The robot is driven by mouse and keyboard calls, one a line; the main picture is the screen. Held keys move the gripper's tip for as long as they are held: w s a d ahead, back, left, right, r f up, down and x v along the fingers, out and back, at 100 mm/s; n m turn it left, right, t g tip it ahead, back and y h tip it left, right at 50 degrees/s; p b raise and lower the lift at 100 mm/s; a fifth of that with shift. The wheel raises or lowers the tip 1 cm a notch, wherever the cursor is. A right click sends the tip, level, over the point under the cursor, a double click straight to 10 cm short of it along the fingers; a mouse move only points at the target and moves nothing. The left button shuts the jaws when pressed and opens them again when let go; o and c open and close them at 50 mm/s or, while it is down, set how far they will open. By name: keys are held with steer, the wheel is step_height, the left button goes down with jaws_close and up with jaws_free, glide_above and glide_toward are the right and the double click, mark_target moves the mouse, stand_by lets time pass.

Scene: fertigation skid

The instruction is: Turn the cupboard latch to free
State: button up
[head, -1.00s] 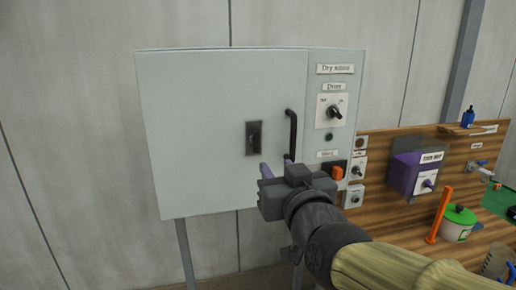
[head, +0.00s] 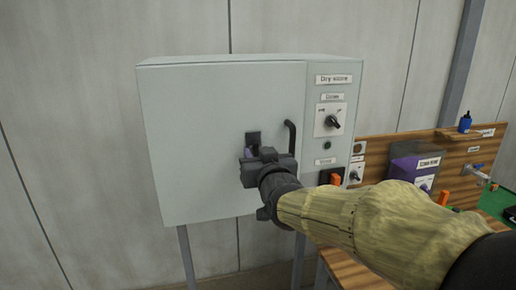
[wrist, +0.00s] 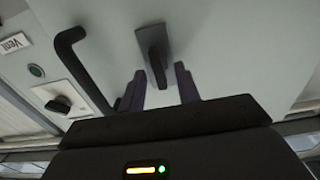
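The cupboard (head: 215,115) is a pale grey box with its door shut. The latch (head: 253,136) is a dark plate with a turning handle, left of the door's black bar handle (head: 291,137). In the wrist view the latch (wrist: 154,50) shows its dark handle roughly in line with its plate. My gripper (wrist: 161,88) is open, with one purple finger on each side of the latch handle's end and gaps visible. In the head view my gripper (head: 251,155) is at the lower part of the latch and hides it there. I cannot tell whether a finger touches it.
Right of the door is a panel with a rotary switch (head: 333,121) and a small round green lamp (head: 327,145). An orange part (head: 335,180) is below. A wooden board and bench with a purple box (head: 405,166) stand at the right. The left side is clear.

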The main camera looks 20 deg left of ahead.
steer(key=shift+w+a, duration=0.2)
steer(key=shift+w, duration=0.2)
steer(key=shift+c, duration=0.2)
jaws_close()
